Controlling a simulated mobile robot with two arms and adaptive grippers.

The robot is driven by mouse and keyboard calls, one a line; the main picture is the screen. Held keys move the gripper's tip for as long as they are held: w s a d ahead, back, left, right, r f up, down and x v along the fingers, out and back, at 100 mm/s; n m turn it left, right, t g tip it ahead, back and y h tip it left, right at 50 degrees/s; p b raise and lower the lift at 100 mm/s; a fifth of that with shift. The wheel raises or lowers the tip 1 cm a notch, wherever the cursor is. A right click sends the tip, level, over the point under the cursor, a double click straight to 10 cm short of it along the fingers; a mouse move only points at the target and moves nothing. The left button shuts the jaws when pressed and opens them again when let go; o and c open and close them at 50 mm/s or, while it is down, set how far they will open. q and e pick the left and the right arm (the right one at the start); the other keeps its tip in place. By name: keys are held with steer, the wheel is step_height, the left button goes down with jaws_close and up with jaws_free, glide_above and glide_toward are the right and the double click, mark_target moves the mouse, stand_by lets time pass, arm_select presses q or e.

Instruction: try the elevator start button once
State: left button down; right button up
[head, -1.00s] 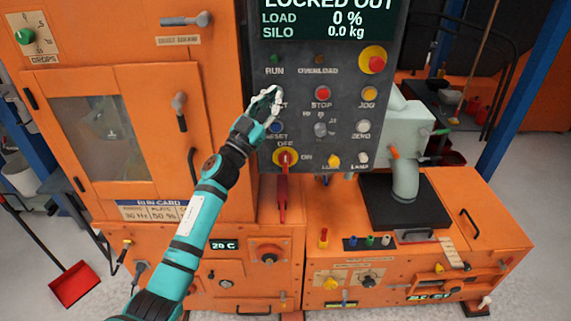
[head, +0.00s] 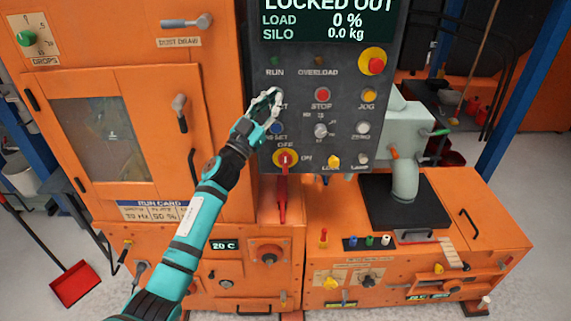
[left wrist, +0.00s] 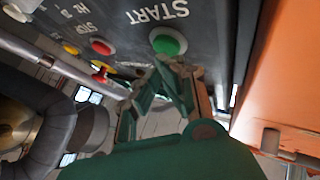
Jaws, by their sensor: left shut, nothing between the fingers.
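The green start button (left wrist: 168,42) sits on the dark control panel (head: 335,100) under the upside-down word START in the left wrist view. In the head view my left gripper (head: 277,94) covers it and most of its label. My left gripper is shut and empty. In the left wrist view its fingertips (left wrist: 172,64) are right beside the button's near edge; I cannot tell whether they touch it. The panel screen (head: 328,20) reads LOCKED OUT, load 0 %, silo 0.0 kg. My right gripper is not in view.
The red stop button (head: 322,95) is right of my gripper, with the emergency stop (head: 374,61) above right. Below is a red rotary switch handle (head: 284,160) marked OFF and ON. The orange cabinet (head: 150,80) stands close on the left.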

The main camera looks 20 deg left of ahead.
arm_select(q)
steer(key=s+d+p, duration=0.1)
steer(key=s+p, duration=0.2)
steer(key=s, duration=0.2)
steer(key=shift+s+d, duration=0.35)
steer(key=shift+s, duration=0.05)
stand_by(0.6)
